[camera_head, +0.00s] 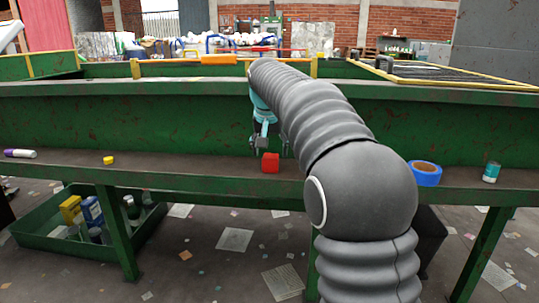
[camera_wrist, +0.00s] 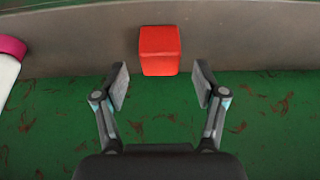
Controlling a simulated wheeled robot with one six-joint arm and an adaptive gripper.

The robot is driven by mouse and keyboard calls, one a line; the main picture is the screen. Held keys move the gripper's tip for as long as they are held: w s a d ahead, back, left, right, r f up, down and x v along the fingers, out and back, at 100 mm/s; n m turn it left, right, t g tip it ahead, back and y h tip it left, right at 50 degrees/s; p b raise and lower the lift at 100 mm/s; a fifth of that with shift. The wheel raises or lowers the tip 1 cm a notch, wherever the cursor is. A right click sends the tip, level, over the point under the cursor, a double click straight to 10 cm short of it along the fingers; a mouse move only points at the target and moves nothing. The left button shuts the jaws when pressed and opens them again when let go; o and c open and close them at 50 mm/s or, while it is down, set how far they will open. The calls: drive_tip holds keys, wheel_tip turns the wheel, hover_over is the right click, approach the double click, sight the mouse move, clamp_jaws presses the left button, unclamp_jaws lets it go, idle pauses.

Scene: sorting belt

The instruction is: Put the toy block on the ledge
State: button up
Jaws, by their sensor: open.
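The red toy block (camera_head: 270,163) stands on the dark ledge (camera_head: 205,168) along the green belt frame, near the middle of the head view. My gripper (camera_head: 269,148) is close to it, partly behind my arm. In the wrist view the block (camera_wrist: 160,50) lies on the grey surface (camera_wrist: 92,40), centred just beyond the fingertips. My gripper (camera_wrist: 160,84) is open there, one finger on each side, with nothing between them. The block appears free of both fingers.
On the ledge are a yellow piece (camera_head: 108,160), a white and purple tube (camera_head: 20,153), a blue tape roll (camera_head: 425,174) and a teal can (camera_head: 491,172). A green bin (camera_head: 150,232) stands below. A pink-ended white thing (camera_wrist: 8,62) shows left in the wrist view.

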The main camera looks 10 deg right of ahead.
drive_tip(key=p+v, duration=0.1)
drive_tip(key=v, duration=0.8)
drive_tip(key=shift+p, duration=0.3)
drive_tip(key=shift+s+r, duration=0.1)
drive_tip(key=s+d+f+n, duration=0.1)
drive_tip(key=s+f, duration=0.1)
drive_tip(key=s, duration=0.7)
drive_tip(key=s+f+n, duration=0.1)
drive_tip(key=s+f, duration=0.1)
drive_tip(key=s, duration=0.6)
drive_tip(key=s+f+n+t+y, duration=0.1)
drive_tip(key=s+f, duration=1.5)
drive_tip(key=s, duration=0.2)
drive_tip(key=shift+s+f+n, duration=0.2)
drive_tip(key=shift+s+n, duration=0.1)
drive_tip(key=shift+s, duration=0.1)
